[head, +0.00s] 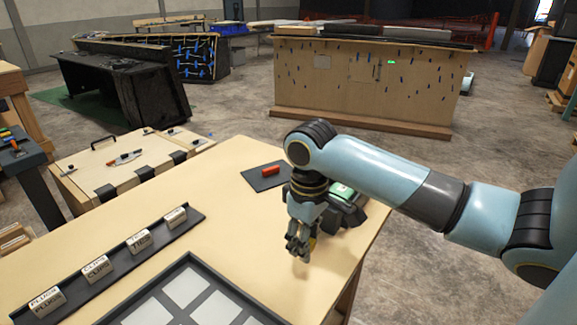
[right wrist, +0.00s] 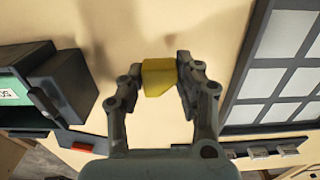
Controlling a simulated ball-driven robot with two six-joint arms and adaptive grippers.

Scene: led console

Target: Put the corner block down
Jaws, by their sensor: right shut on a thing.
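My right gripper (head: 300,250) is low over the wooden table, beyond the far right corner of the dark-framed grid panel. It is shut on the corner block (right wrist: 159,78), a yellow block held between the two fingertips in the right wrist view, where the right gripper (right wrist: 160,80) shows from behind. In the head view the block is mostly hidden by the fingers. I cannot tell whether the block touches the table. My left gripper is not in view.
The grid panel (head: 218,282) lies at the front, with pale square cells. A dark rack (head: 75,283) with several labelled blocks is on the left. A dark mat (head: 257,183) bears a red piece (head: 271,171). A green-lit device (head: 345,205) stands behind the gripper. The table's middle is bare.

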